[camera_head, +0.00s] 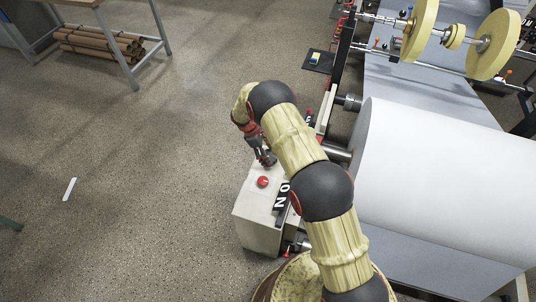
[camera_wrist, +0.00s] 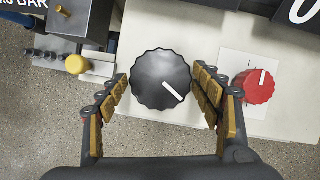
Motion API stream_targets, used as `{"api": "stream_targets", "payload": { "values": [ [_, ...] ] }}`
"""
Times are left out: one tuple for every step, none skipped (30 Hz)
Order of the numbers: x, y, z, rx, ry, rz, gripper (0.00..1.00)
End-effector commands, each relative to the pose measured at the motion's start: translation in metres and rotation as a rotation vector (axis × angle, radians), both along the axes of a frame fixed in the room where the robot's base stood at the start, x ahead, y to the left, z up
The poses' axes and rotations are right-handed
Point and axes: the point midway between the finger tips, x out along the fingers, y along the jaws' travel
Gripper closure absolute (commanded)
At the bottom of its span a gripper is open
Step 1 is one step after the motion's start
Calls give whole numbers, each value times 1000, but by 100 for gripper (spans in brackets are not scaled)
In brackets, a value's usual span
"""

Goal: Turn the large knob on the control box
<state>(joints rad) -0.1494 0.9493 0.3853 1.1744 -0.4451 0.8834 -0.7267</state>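The control box (camera_head: 255,225) is a pale box beside the machine in the head view. Its top face also shows in the wrist view (camera_wrist: 205,35). The large knob (camera_wrist: 160,79) is black and scalloped, with a white mark pointing to the lower right. My gripper (camera_wrist: 167,80) is open, with one finger on the left of the knob and one on the right. Whether the fingers touch the knob is hard to tell. In the head view my gripper (camera_head: 265,160) is over the far end of the box, and the large knob is mostly hidden there.
A smaller red knob (camera_wrist: 258,86) sits right of the large knob, close to the right finger; it also shows in the head view (camera_head: 263,182). A yellow-topped fitting (camera_wrist: 76,64) is on the left. The big white paper roll (camera_head: 445,185) stands right of my arm. Open floor lies left.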

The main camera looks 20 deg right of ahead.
Motion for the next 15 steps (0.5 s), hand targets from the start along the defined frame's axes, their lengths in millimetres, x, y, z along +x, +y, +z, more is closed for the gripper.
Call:
{"api": "stream_targets", "payload": {
  "values": [
    [0,0,0,0,0,0,29],
    [0,0,0,0,0,0,28],
    [0,0,0,0,0,0,25],
    [0,0,0,0,0,0,24],
    [0,0,0,0,0,0,23],
    [0,0,0,-1,1,0,23],
    [0,0,0,-1,1,0,23],
    [0,0,0,-1,1,0,23],
    [0,0,0,-1,1,0,23],
    [0,0,0,-1,1,0,23],
    [0,0,0,-1,1,0,23],
    [0,0,0,0,2,1,23],
    [0,0,0,0,2,1,23],
    [0,0,1,0,2,1,23],
    [0,1,3,-1,1,1,23]
  ]
}}
